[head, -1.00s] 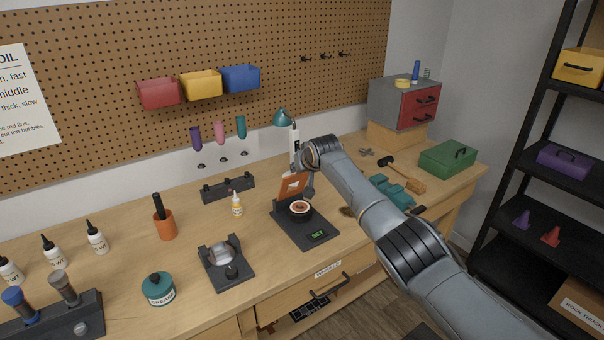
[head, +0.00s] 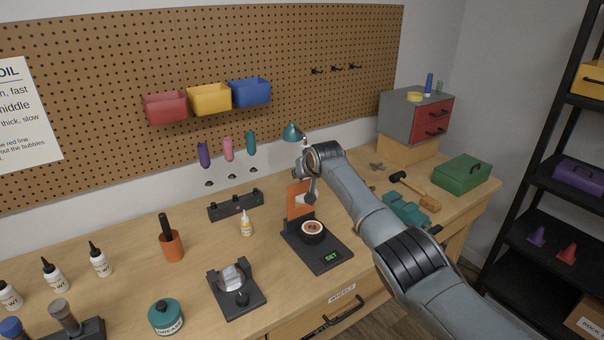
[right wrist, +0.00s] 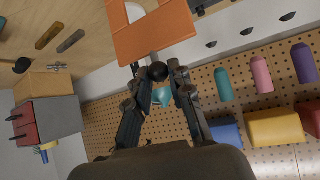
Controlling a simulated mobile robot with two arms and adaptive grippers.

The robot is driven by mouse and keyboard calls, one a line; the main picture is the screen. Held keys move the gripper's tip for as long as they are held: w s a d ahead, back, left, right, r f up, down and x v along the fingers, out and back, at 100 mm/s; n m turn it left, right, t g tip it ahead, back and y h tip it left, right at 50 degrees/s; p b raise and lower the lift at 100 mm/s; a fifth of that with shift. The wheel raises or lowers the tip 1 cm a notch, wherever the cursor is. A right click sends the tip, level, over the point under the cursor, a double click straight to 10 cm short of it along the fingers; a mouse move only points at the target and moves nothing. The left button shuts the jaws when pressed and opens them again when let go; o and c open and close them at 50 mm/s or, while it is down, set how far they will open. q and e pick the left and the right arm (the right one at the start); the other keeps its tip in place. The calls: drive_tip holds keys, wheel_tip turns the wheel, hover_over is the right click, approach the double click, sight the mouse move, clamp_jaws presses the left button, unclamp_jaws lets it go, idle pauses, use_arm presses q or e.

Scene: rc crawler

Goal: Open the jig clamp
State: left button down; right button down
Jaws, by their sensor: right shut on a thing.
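The jig (head: 322,250) is a black base with a green "SET" display on the wood bench. A black round holder with a copper-coloured ring (head: 312,229) sits on it. Its orange clamp plate (head: 299,207) stands about upright at the back of the base, open and clear of the ring. My right gripper (head: 308,190) is at the top of the plate. My left gripper is not in view.
A black cradle (head: 236,288) and a yellow-tipped bottle (head: 246,223) stand left of the jig. A mallet (head: 415,190) and green box (head: 461,174) are to the right. Bare bench lies between the cradle and jig.

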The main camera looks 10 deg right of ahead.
drive_tip(key=shift+w+a+r, duration=0.1)
drive_tip(key=shift+r, duration=0.25)
drive_tip(key=c, duration=1.3)
unclamp_jaws()
drive_tip(key=shift+c, duration=0.2)
drive_tip(key=shift+o, duration=0.8)
drive_tip(key=shift+f, duration=0.15)
drive_tip(key=v, duration=1.2)
